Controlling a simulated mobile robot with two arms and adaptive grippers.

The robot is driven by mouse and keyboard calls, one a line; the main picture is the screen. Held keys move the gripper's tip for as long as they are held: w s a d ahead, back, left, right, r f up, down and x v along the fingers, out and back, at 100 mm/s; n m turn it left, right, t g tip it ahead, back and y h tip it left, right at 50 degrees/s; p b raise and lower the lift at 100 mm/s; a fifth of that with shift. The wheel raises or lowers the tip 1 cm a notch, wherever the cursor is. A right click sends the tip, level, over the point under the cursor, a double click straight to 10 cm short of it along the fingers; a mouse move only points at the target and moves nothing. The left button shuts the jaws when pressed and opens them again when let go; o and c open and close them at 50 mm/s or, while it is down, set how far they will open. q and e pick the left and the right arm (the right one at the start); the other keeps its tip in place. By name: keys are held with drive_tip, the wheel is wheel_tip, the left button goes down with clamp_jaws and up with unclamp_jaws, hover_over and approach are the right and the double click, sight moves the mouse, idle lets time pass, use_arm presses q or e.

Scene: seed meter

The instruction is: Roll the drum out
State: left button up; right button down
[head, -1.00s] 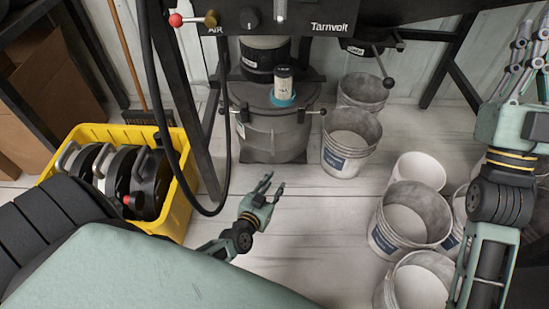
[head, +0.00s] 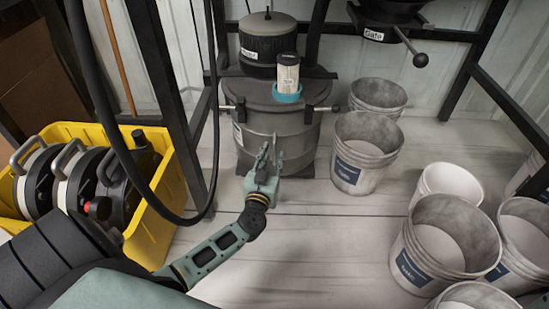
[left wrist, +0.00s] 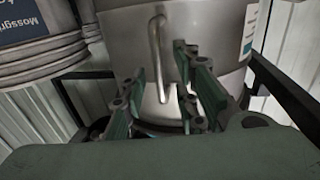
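The drum (head: 262,135) is a grey metal cylinder with a dark lid and side clamps, standing upright under the machine at the back. Its thin upright front handle (left wrist: 158,55) shows in the left wrist view. My left gripper (head: 271,155) is at the drum's front, low down. In the left wrist view my left gripper (left wrist: 162,88) is open, with its green fingers apart on either side of the handle's line. I cannot tell whether they touch it. A small canister in a blue ring (head: 287,85) sits on the lid. My right gripper is out of view.
White buckets (head: 363,150) stand right of the drum, with several more (head: 440,240) at front right. A yellow crate (head: 155,215) of discs is at left. A black hose (head: 135,170) hangs between crate and drum. The wooden floor (head: 310,240) in front is clear.

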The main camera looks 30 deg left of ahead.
use_arm(q)
drive_tip(key=shift+b+x, duration=0.4)
drive_tip(key=shift+x, duration=0.8)
clamp_jaws()
